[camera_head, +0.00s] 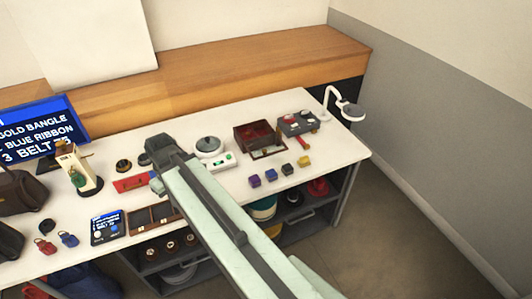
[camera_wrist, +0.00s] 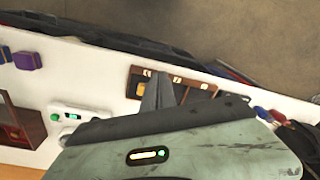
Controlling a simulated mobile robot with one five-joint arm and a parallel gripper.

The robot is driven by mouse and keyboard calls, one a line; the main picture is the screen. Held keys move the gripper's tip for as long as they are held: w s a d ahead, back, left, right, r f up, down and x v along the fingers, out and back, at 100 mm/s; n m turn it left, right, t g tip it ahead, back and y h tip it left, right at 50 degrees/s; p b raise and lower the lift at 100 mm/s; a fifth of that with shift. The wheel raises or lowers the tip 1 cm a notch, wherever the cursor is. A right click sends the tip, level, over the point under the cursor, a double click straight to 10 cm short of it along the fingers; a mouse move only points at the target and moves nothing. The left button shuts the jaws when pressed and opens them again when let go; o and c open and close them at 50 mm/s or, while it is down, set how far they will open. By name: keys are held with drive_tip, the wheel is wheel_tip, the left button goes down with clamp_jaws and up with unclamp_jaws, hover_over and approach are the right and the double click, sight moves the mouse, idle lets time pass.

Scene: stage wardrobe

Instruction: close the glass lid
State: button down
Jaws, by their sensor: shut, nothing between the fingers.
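A dark brown box (camera_head: 252,134) with a reddish, see-through panel stands on the white table, right of centre in the head view. The panel looks like the glass lid (camera_head: 256,134), raised at an angle, but its exact tilt is hard to tell. Part of the box (camera_wrist: 31,126) also shows at the left edge of the wrist view. My gripper (camera_head: 157,186) is left of the box and apart from it. In the wrist view my gripper (camera_wrist: 158,88) is shut and empty, with its fingers in front of the wooden compartment tray (camera_wrist: 208,85).
A white scale (camera_head: 222,160) with a round grey top stands between my gripper and the box. Purple, blue, dark and yellow cubes (camera_head: 304,161) lie in front of the box. A grey control box (camera_head: 297,122) and white lamp (camera_head: 350,109) stand to its right. My arm crosses the table's front edge.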

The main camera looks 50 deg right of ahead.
drive_tip(key=s+d+n+t+y, duration=0.1)
drive_tip(key=s+d+n+t, duration=0.2)
drive_tip(key=d, duration=1.8)
drive_tip(key=s+d+r+n+t, duration=0.25)
drive_tip(key=s+d, duration=0.25)
drive_tip(key=d, duration=0.5)
drive_tip(key=s+d+r+n+t, duration=0.1)
drive_tip(key=s+d+n, duration=0.3)
drive_tip(key=d, duration=0.6)
drive_tip(key=b, duration=1)
approach(262, 156)
drive_tip(key=shift+h, duration=0.4)
drive_tip(key=a+f, duration=0.1)
drive_tip(key=f, duration=0.1)
drive_tip(key=s+a+f, duration=0.1)
drive_tip(key=a+f, duration=0.1)
drive_tip(key=shift+w+d+r, duration=0.15)
drive_tip(key=shift+w+d, duration=0.3)
drive_tip(key=shift+w, duration=0.35)
drive_tip(key=shift+w+d+r, duration=0.15)
drive_tip(key=shift+w+d, duration=0.3)
drive_tip(key=shift+w, duration=0.3)
